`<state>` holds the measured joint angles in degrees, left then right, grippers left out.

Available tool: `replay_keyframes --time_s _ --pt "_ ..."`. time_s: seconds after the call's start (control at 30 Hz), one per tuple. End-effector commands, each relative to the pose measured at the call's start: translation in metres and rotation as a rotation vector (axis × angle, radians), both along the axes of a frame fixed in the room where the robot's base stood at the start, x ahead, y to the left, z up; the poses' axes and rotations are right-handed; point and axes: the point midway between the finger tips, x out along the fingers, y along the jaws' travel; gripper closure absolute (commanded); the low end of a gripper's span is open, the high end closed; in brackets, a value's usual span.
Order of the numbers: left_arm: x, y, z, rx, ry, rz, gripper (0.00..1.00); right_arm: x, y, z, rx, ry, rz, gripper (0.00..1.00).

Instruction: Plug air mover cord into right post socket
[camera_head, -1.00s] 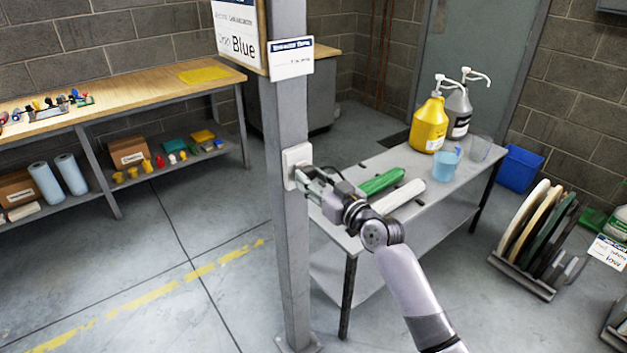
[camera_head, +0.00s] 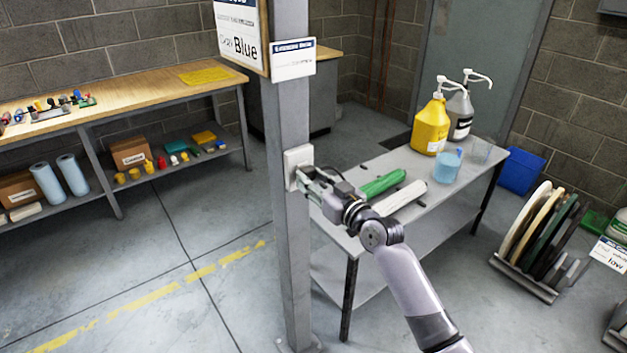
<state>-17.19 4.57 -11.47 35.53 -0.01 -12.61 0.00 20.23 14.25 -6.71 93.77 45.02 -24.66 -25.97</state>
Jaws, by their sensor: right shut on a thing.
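The grey metal post (camera_head: 290,240) stands upright in the middle of the head view. A white socket box (camera_head: 297,163) is fixed to it at about half the post's visible height. My right gripper (camera_head: 306,180) is at the front of this box, its fingertips touching or very close to it. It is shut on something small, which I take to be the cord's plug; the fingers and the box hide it. I cannot tell whether the plug sits in the socket. The air mover and the rest of its cord do not show. My left gripper is not in view.
A grey table (camera_head: 413,229) stands right behind my right arm, with a green roll (camera_head: 384,182), a white roll (camera_head: 399,198), a yellow pump jug (camera_head: 429,126) and a blue cup (camera_head: 446,166). Signs (camera_head: 293,60) hang on the post above the box. The floor left of the post is clear.

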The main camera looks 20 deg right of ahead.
Motion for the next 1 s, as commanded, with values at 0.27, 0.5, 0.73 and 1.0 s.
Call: replay_keyframes --time_s 0.27,0.5,0.73,1.0 --pt "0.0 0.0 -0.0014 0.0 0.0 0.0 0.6 0.0035 0.0014 0.0003 0.0 -0.001 0.0 1.0" --pt "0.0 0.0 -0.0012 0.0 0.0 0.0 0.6 0.0033 0.0015 0.0004 0.001 -0.001 0.0 0.61" --pt "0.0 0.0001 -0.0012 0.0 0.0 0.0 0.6 0.0033 0.0015 0.0002 0.001 -0.001 0.0 0.45" --pt "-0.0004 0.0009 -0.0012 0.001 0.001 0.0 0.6 0.0032 0.0014 -0.0004 0.001 0.001 0.0 0.44"
